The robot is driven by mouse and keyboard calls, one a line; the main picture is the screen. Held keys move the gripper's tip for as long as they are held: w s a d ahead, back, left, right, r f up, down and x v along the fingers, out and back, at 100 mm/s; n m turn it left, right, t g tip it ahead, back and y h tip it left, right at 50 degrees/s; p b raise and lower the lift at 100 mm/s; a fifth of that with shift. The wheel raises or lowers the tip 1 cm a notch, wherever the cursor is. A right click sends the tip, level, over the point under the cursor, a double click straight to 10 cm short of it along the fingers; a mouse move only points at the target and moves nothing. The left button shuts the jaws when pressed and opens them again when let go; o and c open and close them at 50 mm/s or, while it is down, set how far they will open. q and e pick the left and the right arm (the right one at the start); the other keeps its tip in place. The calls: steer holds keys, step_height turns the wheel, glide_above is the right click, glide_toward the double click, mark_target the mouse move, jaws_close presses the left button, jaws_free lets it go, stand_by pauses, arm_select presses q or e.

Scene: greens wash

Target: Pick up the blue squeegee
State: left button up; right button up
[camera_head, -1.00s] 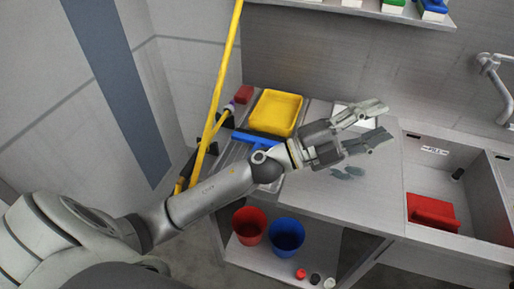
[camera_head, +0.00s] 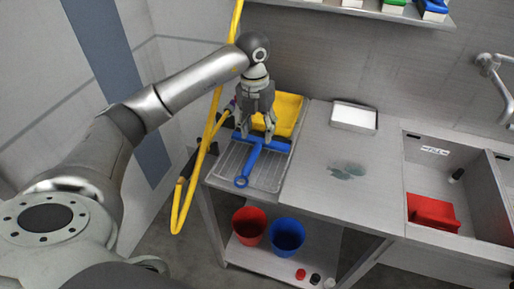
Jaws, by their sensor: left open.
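The blue squeegee (camera_head: 252,161) lies on a wire drying rack (camera_head: 266,178) at the left end of the steel counter. Its wide head is toward the back and its ringed handle end points to the front. My left gripper (camera_head: 256,135) points down over the squeegee's head, with its fingers spread. The fingertips are close to the head, and I cannot tell if they touch it. The gripper hides part of the yellow tray behind. My right gripper is not in view.
A yellow tray (camera_head: 288,112) stands just behind the squeegee. A yellow pole (camera_head: 209,130) leans at the left. A white tray (camera_head: 354,116) and a wet patch (camera_head: 347,170) are on the counter. Red (camera_head: 249,225) and blue (camera_head: 287,236) buckets stand below.

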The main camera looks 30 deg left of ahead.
mark_target(254, 153)
arm_select(q)
steer(key=shift+y, duration=0.3)
steer(key=f, duration=0.1)
steer(key=a+f+p, duration=0.1)
steer(key=f, duration=0.2)
steer(key=shift+s+a+f, duration=0.15)
steer(key=shift+a+f, duration=0.05)
steer(key=shift+a, duration=0.1)
steer(key=shift+f, duration=0.3)
steer(key=shift+f+p, duration=0.6)
steer(key=shift+p, duration=0.1)
step_height(254, 153, down, 3)
steer(key=shift+f+p, duration=0.2)
steer(key=shift+p, duration=0.5)
steer(key=shift+f, duration=0.4)
steer(key=shift+c, duration=0.5)
steer(key=shift+r, duration=0.1)
jaws_close()
